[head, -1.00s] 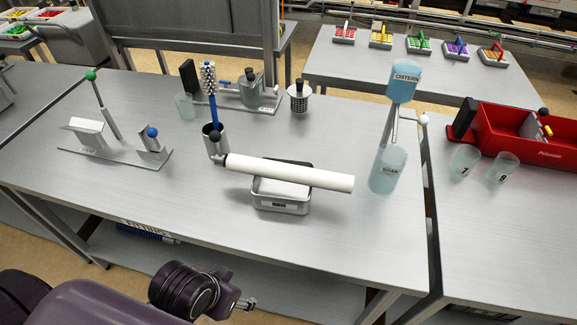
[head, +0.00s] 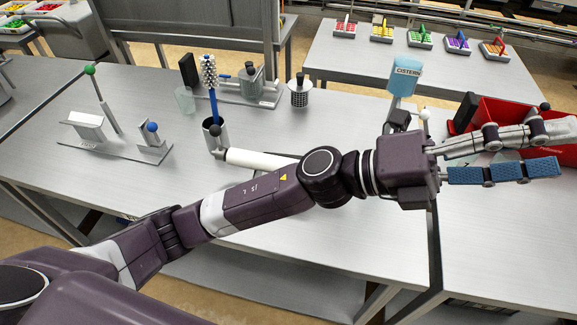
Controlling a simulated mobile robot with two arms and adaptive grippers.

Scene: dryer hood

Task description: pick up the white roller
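The white roller (head: 258,159) lies on the table with its handle end at the left. Only its left part shows; my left arm hides the rest and the metal tray under it. My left arm crosses the table from the lower left. My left gripper (head: 562,148) is at the far right, well past the roller, in front of the red box. Its two fingers point right and are spread apart, with nothing seen between them. My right gripper is not in view.
The red box (head: 490,112) is partly hidden by my gripper. A cup with a blue brush (head: 209,77) stands behind the roller's left end. The table's front left is clear.

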